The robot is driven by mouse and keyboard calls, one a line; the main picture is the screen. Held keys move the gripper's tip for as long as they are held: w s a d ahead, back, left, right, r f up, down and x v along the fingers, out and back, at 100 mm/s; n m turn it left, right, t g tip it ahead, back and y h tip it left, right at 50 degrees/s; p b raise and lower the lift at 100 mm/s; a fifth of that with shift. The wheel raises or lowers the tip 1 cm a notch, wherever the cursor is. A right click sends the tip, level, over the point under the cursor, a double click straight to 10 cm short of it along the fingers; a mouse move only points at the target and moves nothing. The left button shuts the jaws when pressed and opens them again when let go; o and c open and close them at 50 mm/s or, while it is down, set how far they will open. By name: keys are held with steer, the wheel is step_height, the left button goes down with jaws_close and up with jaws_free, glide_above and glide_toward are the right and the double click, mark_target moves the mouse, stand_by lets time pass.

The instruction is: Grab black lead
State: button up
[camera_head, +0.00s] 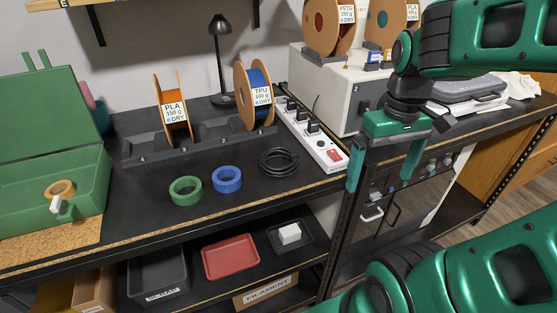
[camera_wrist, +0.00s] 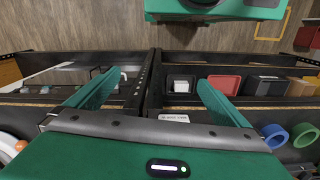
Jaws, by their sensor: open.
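The black lead (camera_head: 279,162) lies as a coil on the dark workbench (camera_head: 240,192), to the right of the blue tape roll and in front of the power strip. My gripper (camera_head: 383,172) is to the right of the lead, near the bench's front edge and apart from the lead. Its two green fingers are spread wide with nothing between them. In the wrist view my gripper (camera_wrist: 152,92) also shows open and empty, pointing over the bench edge. I cannot make out the lead in that view.
A green tape roll (camera_head: 185,190) and a blue tape roll (camera_head: 227,179) lie left of the lead. A white power strip (camera_head: 318,145) with plugs runs close to its right. Filament spools (camera_head: 252,95) stand behind. A green case (camera_head: 50,150) is at left. Trays sit on the shelf below.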

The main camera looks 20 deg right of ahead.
mark_target(278, 154)
steer(key=w+a+r+n, duration=0.1)
steer(key=w+a+n, duration=0.1)
steer(key=w+n, duration=0.1)
steer(key=w+a+r+n, duration=0.2)
steer(key=w+n, duration=0.1)
steer(key=w+a+r+n, duration=0.1)
steer(key=w+a+n, duration=0.1)
steer(key=w+n, duration=0.2)
steer(key=shift+r, duration=0.2)
steer(key=w+a+r+n, duration=0.3)
steer(key=w+a+n, duration=0.5)
steer(key=a+n, duration=0.3)
steer(key=f, duration=1)
steer(key=shift+d+f, duration=0.3)
steer(key=c, duration=1.2)
